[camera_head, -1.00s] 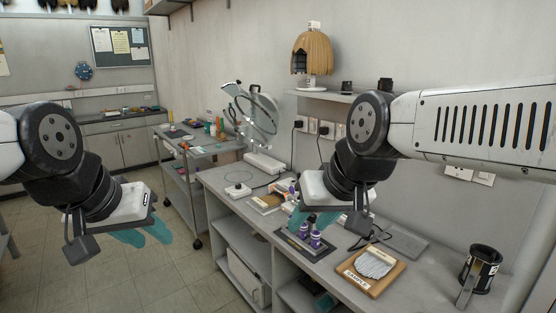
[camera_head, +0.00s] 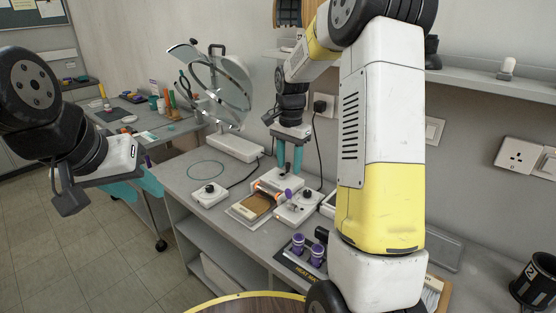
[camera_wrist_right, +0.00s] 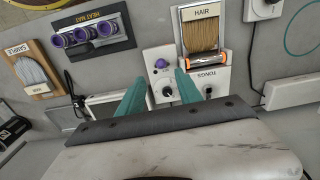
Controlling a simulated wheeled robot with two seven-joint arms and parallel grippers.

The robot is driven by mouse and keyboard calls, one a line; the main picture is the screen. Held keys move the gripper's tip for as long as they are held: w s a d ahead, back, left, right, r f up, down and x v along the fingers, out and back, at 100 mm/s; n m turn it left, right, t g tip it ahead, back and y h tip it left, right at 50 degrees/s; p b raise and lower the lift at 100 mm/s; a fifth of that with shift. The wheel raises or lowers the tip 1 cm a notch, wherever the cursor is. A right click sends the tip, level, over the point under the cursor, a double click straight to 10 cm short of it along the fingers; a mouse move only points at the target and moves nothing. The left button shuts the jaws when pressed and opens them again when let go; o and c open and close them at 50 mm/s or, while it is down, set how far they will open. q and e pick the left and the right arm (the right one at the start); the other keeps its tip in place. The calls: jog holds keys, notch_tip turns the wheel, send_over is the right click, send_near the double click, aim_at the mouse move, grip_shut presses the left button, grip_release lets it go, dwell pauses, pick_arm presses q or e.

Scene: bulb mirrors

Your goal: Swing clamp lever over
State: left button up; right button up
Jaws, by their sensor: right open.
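A clamp bar with orange ends (camera_head: 278,199) lies across the edge of the hair board (camera_head: 241,212). It also shows in the right wrist view (camera_wrist_right: 204,57). A purple ball knob (camera_head: 288,194) stands beside its end and also shows in the right wrist view (camera_wrist_right: 161,63); I cannot tell whether it is the clamp lever's handle. My right gripper (camera_head: 289,169) points down, open and empty, above the bench. In the right wrist view its fingers (camera_wrist_right: 161,75) lie either side of the purple knob, apart from it. My left gripper (camera_head: 138,186) is open and empty, left of the bench.
A white box with a black knob (camera_head: 299,208) stands beside the hair board, near the white TONGS block (camera_wrist_right: 212,82). A heat mat (camera_head: 290,266) with purple-capped pieces lies nearer. A round mirror (camera_head: 225,90) stands behind.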

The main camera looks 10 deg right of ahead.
aim_at(288, 189)
jog(key=shift+w+d+f, duration=0.1)
jog(key=shift+w+f, duration=0.25)
jog(key=shift+f, duration=4.35)
jog(key=shift+f, duration=0.3)
jog(key=shift+c, duration=0.2)
grip_shut()
